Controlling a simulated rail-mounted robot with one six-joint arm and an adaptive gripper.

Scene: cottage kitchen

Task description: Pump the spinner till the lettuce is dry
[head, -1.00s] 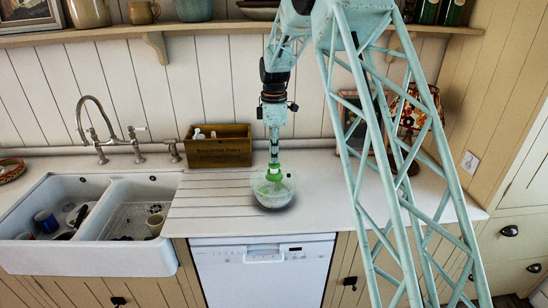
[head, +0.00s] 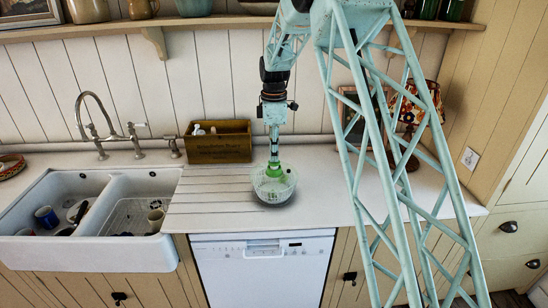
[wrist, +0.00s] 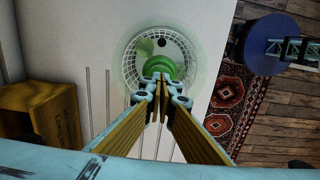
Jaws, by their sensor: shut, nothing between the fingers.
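The salad spinner (head: 273,192) stands on the white counter by the sink's right side. It has a clear bowl, a white basket and a green pump knob (head: 275,171) on top. In the wrist view the spinner (wrist: 128,58) shows from above, and the green knob (wrist: 158,68) is right at my fingertips. My gripper (head: 274,158) points straight down onto the knob, its fingers closed together with nothing between them. The closed fingertips (wrist: 161,82) appear to touch the knob. Something pale green shows inside the basket; I cannot tell how wet the lettuce is.
A double white sink (head: 90,250) with cups lies to the left. A wooden box (head: 218,148) stands against the wall behind the spinner. A lamp (head: 414,105) and a picture frame stand to the right.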

